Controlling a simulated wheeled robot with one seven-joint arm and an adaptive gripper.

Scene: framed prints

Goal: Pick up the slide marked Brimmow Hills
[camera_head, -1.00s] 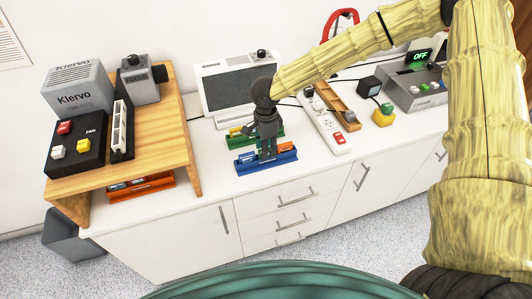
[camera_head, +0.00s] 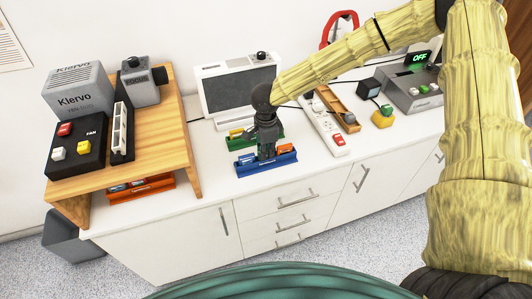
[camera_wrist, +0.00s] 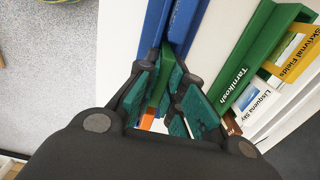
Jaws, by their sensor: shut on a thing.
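My gripper (camera_head: 267,152) points down at the middle of the blue rack (camera_head: 248,170), between a blue-and-white slide (camera_head: 247,158) and an orange slide (camera_head: 286,148). In the wrist view my gripper (camera_wrist: 166,70) is shut on a narrow green slide (camera_wrist: 160,90), mostly hidden between the teal finger pads. Its label cannot be read, and no Brimmow Hills label is legible. The blue rack (camera_wrist: 185,22) lies beyond the fingertips. The green rack (camera_wrist: 246,48), marked Tarnikosh, holds the yellow Skrivnal Fields slide (camera_wrist: 297,50) and the Lisquena Sky slide (camera_wrist: 258,93).
A screen device (camera_head: 238,92) stands behind the racks. A wooden riser (camera_head: 170,115) with Kiervo equipment is at left, with an orange rack (camera_head: 140,187) beneath it. A power strip (camera_head: 328,128) and a wooden tray (camera_head: 338,108) are to the right.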

